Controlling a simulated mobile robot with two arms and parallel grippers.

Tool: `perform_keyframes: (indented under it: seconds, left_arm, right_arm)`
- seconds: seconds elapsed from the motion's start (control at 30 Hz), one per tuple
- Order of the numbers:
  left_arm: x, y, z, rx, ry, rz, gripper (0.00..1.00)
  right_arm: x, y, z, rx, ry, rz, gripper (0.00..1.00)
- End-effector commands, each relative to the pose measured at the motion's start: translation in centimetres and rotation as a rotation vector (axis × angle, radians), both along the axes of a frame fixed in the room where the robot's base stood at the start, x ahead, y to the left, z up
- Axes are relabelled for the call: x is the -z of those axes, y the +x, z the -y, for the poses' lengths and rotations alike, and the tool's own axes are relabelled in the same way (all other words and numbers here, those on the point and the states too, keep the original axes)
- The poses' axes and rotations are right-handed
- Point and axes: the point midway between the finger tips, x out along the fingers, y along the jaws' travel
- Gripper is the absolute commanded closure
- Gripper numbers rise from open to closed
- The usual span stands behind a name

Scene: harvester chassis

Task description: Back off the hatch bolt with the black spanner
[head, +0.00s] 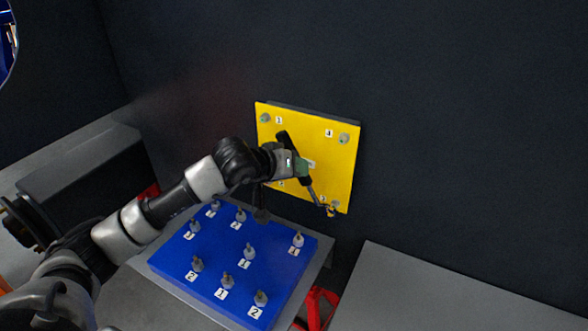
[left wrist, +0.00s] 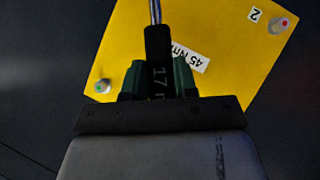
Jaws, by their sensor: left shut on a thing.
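The yellow hatch plate (head: 338,165) is on the dark wall, with bolts at its corners. My left gripper (head: 302,167) is in front of it, shut on the black spanner handle (head: 308,179). The spanner slants down to the right. Its head is at the hatch's lower-right corner bolt (head: 336,204); I cannot tell whether it is seated. In the left wrist view, the black handle (left wrist: 158,75), marked 17, lies between the green fingers (left wrist: 158,82); the spanner head is out of frame. A bolt with a red centre (left wrist: 283,23) sits beside label 2. My right gripper is not seen.
A blue board (head: 210,270) with several numbered upright bolts lies below and left of the hatch. A grey bench top (head: 440,300) on the right is bare. A bolt with a green centre (left wrist: 102,86) and a 45 Nm label (left wrist: 190,57) show on the hatch.

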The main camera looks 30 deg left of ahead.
Motion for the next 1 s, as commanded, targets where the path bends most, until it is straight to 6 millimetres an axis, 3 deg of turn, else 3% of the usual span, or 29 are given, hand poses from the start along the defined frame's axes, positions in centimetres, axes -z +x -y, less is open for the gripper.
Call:
perform_keyframes:
  seconds: [1.0]
  left_arm:
    - [-0.1,2.1,0.1,-0.001,-0.001,0.003,1.00]
  right_arm:
    - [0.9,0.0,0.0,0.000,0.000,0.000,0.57]
